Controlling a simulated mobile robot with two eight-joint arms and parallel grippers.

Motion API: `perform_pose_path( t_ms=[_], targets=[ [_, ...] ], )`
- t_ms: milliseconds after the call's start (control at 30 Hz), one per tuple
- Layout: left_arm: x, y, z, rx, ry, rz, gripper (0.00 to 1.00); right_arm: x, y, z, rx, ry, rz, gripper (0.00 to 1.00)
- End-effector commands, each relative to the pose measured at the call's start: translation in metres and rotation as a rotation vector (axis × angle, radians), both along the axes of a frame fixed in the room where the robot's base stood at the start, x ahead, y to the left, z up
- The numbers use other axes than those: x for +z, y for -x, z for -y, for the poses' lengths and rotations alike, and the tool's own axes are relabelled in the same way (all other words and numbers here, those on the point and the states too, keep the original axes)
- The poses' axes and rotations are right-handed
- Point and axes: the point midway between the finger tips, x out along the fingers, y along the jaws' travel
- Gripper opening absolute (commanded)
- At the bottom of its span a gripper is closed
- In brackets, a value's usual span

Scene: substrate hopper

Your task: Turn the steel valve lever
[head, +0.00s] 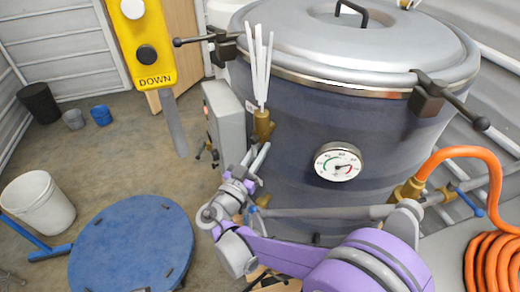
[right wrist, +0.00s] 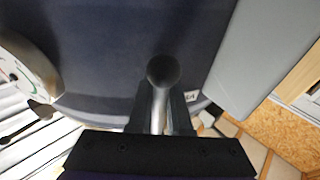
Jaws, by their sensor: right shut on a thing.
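The steel valve lever (right wrist: 159,116) shows in the right wrist view as a bright rod ending in a dark round knob (right wrist: 162,70). My right gripper (right wrist: 160,98) is shut on the rod, with one dark finger on each side and the knob just beyond the fingertips. In the head view my right gripper (head: 254,161) is low beside the dark blue drum (head: 300,140), below a brass fitting (head: 262,126). The lever is hard to tell from the fingers there. My left gripper is not in view.
The drum carries a dial gauge (head: 338,162) and a clamped steel lid (head: 330,40). A grey box (head: 228,120) is on its left. An orange hose (head: 465,152) runs at right. A yellow DOWN pendant (head: 146,45) hangs at upper left. A blue round lid (head: 130,245) lies on the floor.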

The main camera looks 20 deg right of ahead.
Motion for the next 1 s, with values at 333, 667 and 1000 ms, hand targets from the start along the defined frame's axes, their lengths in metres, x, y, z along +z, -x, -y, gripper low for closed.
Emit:
perform_pose_path(
  t_ms=[333, 667, 1000],
  targets=[
    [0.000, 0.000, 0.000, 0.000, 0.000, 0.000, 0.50, 0.001, 0.000, 0.000, 0.001, 0.002, 0.000, 0.47],
    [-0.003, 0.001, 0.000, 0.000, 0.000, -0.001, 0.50, -0.004, 0.012, -0.012, 0.004, 0.001, -0.001, 0.47],
    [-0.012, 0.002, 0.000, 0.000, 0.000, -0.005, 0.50, -0.018, 0.059, -0.057, 0.006, 0.000, -0.001, 0.47]
  ],
)
